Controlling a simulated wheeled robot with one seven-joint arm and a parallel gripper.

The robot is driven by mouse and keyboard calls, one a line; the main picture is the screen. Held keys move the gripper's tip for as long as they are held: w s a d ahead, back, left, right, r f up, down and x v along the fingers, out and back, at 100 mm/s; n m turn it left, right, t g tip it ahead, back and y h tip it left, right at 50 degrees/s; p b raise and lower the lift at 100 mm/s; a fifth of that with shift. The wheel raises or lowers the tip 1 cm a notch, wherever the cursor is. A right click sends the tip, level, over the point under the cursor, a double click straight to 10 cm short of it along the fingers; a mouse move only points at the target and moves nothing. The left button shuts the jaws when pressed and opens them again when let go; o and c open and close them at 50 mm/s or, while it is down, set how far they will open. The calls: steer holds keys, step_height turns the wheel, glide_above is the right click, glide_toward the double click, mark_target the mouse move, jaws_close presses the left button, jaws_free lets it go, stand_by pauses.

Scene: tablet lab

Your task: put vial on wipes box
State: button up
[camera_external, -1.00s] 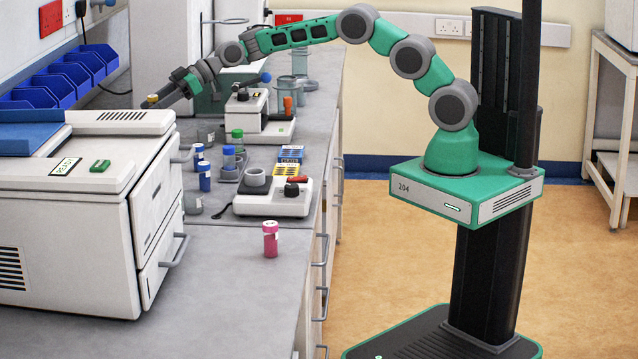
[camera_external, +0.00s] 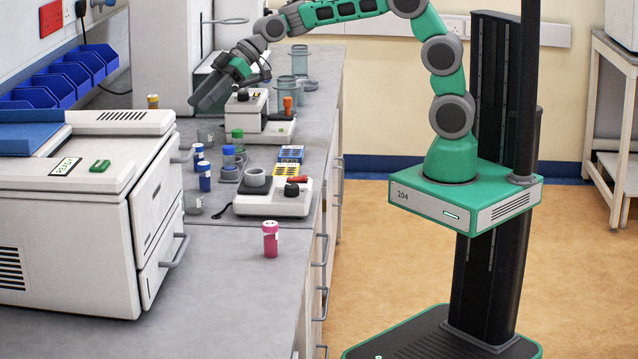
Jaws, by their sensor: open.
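A small vial (camera_external: 152,101) with a yellow-orange cap stands upright just past the back right corner of the large white machine. Its lower part is hidden, and I cannot tell what it rests on. My gripper (camera_external: 200,104) is open and empty. It is to the right of the vial, apart from it, tilted down to the left above the bench. No wipes box can be clearly made out; the surface under the vial is hidden behind the machine.
The large white machine (camera_external: 85,230) fills the bench's left front. Blue-capped tubes (camera_external: 204,178), a green-capped bottle (camera_external: 237,138), a white device (camera_external: 272,198) and a white microscope-like instrument (camera_external: 246,110) crowd the middle. A pink-capped vial (camera_external: 270,240) stands in front, with clear bench around it.

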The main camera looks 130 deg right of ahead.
steer(key=shift+n+g+y, duration=0.4)
steer(key=shift+g+y, duration=0.1)
steer(key=shift+g, duration=0.4)
steer(key=a, duration=0.8)
steer(key=a+f, duration=0.1)
steer(key=a, duration=0.4)
steer(key=shift+w, duration=0.15)
steer(key=s+a+f+g, duration=0.2)
steer(key=s+a, duration=0.3)
steer(key=a, duration=0.3)
steer(key=s+a+f+g, duration=0.15)
steer(key=s+a, duration=0.25)
steer(key=a, duration=0.5)
steer(key=s+a+f+g, duration=0.1)
steer(key=s+a+f, duration=0.2)
steer(key=s, duration=0.3)
steer(key=s+a+f+n+g, duration=0.1)
steer(key=s+a+f, duration=0.2)
steer(key=s, duration=0.4)
steer(key=shift+a, duration=0.45)
